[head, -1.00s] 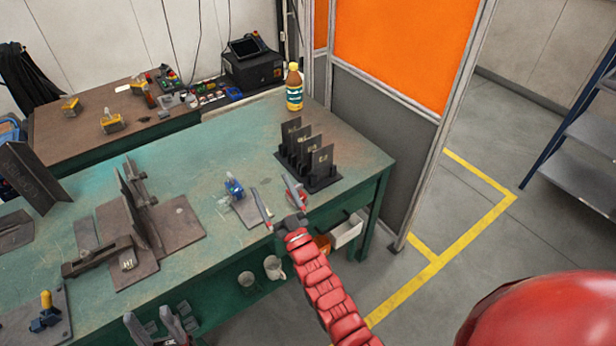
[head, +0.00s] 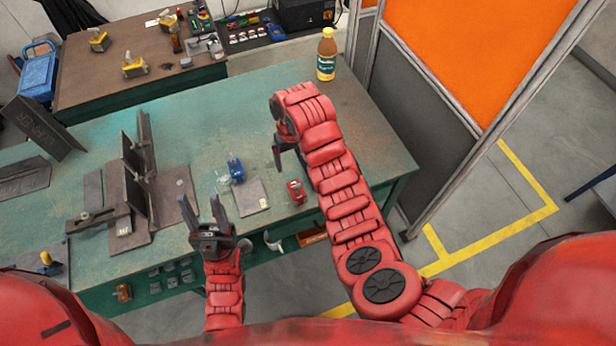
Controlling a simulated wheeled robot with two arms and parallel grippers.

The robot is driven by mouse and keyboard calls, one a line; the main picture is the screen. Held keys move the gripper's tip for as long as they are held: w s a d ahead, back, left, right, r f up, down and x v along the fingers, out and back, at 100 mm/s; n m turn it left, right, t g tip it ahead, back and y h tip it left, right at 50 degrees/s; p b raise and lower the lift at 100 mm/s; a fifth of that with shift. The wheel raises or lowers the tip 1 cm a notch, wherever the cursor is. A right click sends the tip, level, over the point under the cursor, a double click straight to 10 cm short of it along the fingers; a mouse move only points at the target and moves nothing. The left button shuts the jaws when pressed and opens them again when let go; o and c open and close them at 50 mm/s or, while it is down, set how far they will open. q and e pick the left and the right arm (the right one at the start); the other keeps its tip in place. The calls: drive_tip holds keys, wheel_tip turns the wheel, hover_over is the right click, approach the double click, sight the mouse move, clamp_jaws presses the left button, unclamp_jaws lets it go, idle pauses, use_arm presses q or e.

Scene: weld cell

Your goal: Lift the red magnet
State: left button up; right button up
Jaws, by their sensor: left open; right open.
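The red magnet (head: 296,191) stands on the green workbench (head: 205,118) near its front edge, to the left of my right forearm. My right gripper (head: 278,150) is above the bench, up and to the left of the magnet and apart from it; it points down and is open, partly hidden by its own wrist. My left gripper (head: 203,211) is open and empty at the front edge of the bench, left of the magnet.
A blue clamp-like piece (head: 236,170) stands beside a flat metal plate (head: 250,196). A dark welding fixture (head: 140,185) is on the left. A bottle (head: 326,55) stands at the back right. The bench's middle back is clear.

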sight(296, 186)
drive_tip(key=f+b, duration=0.2)
drive_tip(key=f, duration=0.1)
drive_tip(key=f+b, duration=0.6)
drive_tip(key=shift+s+a+f, duration=0.1)
drive_tip(key=shift+s+f, duration=0.25)
drive_tip(key=shift+f+p, duration=0.55)
drive_tip(key=shift+p, duration=0.25)
drive_tip(key=shift+s+f, duration=0.1)
drive_tip(key=shift+f, duration=0.3)
drive_tip(key=shift+f+p, duration=0.4)
drive_tip(key=shift+p, duration=0.3)
drive_tip(key=shift+d+f+p, duration=0.2)
drive_tip(key=shift+f+p, duration=0.4)
drive_tip(key=shift+f, duration=1.65)
clamp_jaws()
